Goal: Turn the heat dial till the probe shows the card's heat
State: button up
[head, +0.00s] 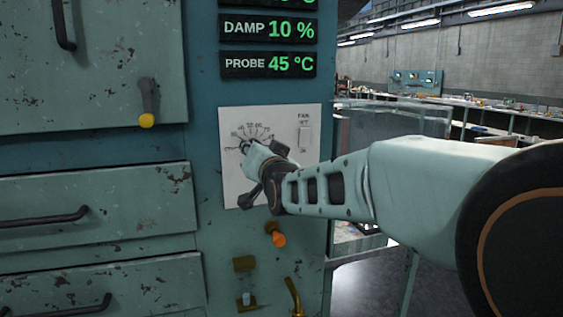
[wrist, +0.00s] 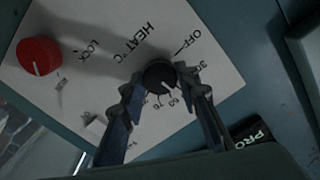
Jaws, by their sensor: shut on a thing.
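The black heat dial (wrist: 160,76) is on a white panel plate (wrist: 225,75) marked "HEAT °C", "OFF" and a scale of numbers. My gripper (wrist: 163,84) is shut on the dial, one finger on each side of it. In the head view my gripper (head: 247,151) covers most of the dial, at the left of the plate (head: 235,120). Where the dial's pointer stands on the scale is too small to tell. The probe display (head: 268,65) reads 45 °C in green. The heat card is not in view.
A damp display (head: 268,29) reads 10 %. A fan switch (head: 304,138) is right of the dial. A red knob (wrist: 38,56) marked "LOCK" is on the same plate. An orange-tipped knob (head: 278,239) sticks out below; a yellow-tipped lever (head: 147,119) is at left.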

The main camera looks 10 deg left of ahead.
jog(key=shift+m+b, duration=1.15)
jog(key=shift+m, duration=0.15)
jog(key=shift+r, duration=0.1)
jog(key=o, duration=1.2)
jog(key=shift+c, duration=0.2)
notch_tip(320, 180, up, 8)
jog(key=shift+a, duration=0.1)
jog(key=shift+r, duration=0.95)
